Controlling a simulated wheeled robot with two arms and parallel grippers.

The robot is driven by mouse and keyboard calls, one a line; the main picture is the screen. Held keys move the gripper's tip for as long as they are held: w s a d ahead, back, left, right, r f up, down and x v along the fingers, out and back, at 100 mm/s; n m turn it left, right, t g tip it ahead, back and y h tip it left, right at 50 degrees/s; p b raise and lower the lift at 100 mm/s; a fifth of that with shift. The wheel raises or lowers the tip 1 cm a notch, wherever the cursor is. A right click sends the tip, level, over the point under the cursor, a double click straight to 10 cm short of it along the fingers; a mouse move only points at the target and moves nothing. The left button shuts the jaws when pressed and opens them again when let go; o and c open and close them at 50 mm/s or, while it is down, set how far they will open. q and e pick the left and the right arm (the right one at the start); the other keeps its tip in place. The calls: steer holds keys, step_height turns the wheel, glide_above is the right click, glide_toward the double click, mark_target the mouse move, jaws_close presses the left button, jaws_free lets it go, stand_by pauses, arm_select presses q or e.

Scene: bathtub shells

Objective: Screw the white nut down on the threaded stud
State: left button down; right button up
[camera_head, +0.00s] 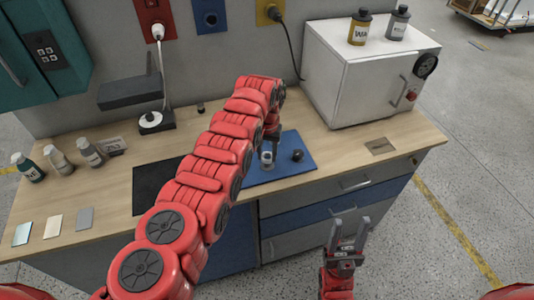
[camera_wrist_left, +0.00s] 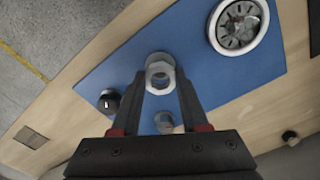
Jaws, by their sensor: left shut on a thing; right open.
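The white nut (camera_wrist_left: 160,60), a pale hexagonal ring with an open hole, sits between the fingertips of my left gripper in the left wrist view. My left gripper (camera_head: 268,146) is over the blue mat (camera_head: 298,171), partly hidden behind its own arm in the head view. A small grey part (camera_wrist_left: 165,122) shows between the fingers in the left wrist view; I cannot tell whether it is the threaded stud. I cannot tell how the nut meets the stud. My right gripper (camera_head: 347,237) is open and empty, in front of the bench drawers.
A dark round knob (camera_head: 297,155) stands on the mat. A white-rimmed round part (camera_wrist_left: 239,26) is beside the fingers in the left wrist view. A white cabinet (camera_head: 350,75) stands at the back right. Several bottles (camera_head: 58,158) stand at the left. The bench's front right is mostly clear.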

arm_select(q)
steer(key=shift+b, duration=0.3)
stand_by(0.6)
steer(key=shift+f+b, duration=1.15)
steer(key=shift+f, duration=0.25)
steer(key=shift+c, duration=1.7)
jaws_free()
